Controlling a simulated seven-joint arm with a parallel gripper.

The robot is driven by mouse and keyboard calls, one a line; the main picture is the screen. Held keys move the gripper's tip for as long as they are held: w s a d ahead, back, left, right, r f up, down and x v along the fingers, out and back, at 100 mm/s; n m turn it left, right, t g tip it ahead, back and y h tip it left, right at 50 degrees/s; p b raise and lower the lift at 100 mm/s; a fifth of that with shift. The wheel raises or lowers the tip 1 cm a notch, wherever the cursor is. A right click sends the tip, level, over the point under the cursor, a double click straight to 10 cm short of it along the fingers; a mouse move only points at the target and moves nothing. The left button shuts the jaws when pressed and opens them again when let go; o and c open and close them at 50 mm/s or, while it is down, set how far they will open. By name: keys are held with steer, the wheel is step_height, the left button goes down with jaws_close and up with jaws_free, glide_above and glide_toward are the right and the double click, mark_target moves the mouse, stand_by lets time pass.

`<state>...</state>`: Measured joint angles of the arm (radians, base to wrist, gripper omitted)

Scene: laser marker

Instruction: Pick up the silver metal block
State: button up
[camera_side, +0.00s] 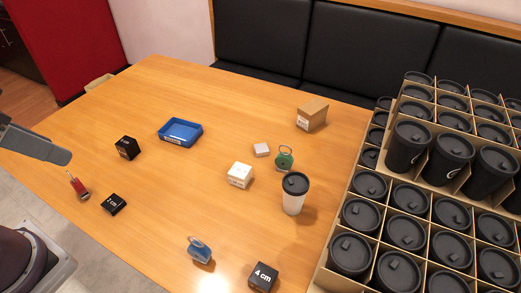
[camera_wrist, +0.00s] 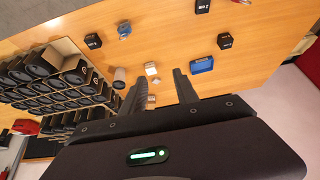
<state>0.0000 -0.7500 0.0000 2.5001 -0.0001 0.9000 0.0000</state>
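A small pale silver-grey block (camera_side: 261,149) lies on the wooden table in the side view, behind a white box and left of a green-topped object. It looks like the silver metal block. In the wrist view a small pale block (camera_wrist: 155,82) shows between the fingers, below a white box; it is too small to be sure of. My gripper (camera_wrist: 158,72) is open, its two dark fingers apart with nothing held. It is well away from the block.
Near the block are the white box (camera_side: 239,175), a green weight-like object (camera_side: 284,158), a lidded cup (camera_side: 294,194) and a cardboard box (camera_side: 312,114). A blue tray (camera_side: 180,132) and black cubes stand left. Crated cups (camera_side: 398,215) fill the right.

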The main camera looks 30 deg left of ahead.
steer(key=o, duration=0.7)
